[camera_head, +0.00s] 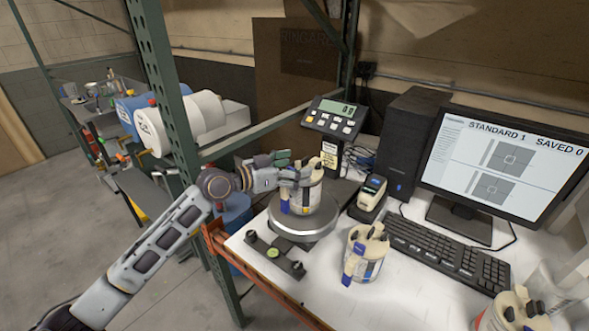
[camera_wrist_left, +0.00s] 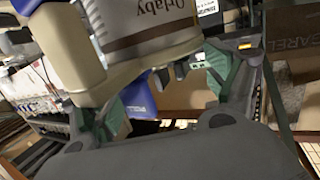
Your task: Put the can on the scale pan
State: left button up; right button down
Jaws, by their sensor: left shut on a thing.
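A cream can (camera_head: 303,196) with a blue clip or handle and a printed label is at the scale's round pan (camera_head: 310,226) in the head view. It looks upright; I cannot tell whether its base touches the pan. My left gripper (camera_head: 292,172) reaches in from the left and is shut on the can near its top. In the left wrist view the can (camera_wrist_left: 140,25) looms large at the upper left, with green finger pads (camera_wrist_left: 165,88) around it. My right gripper is not in view.
A second can (camera_head: 366,256) stands on the white bench right of the scale, and another (camera_head: 512,312) at the lower right. The scale display (camera_head: 335,115) reads zeros. A small device (camera_head: 371,190), keyboard (camera_head: 452,252) and monitor (camera_head: 503,165) fill the right. A green rack post (camera_head: 170,90) stands left.

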pick_arm(q)
jog(key=shift+f, duration=0.5)
jog(key=o, duration=1.7)
jog(key=shift+c, duration=0.2)
jog(key=shift+r, duration=0.15)
jog(key=shift+s+a+b, duration=0.3)
jog(key=shift+s+a, duration=0.1)
jog(key=shift+a, duration=0.15)
jog(key=b+v, duration=0.3)
jog(key=v, duration=0.7)
jog(key=shift+s+a, duration=0.25)
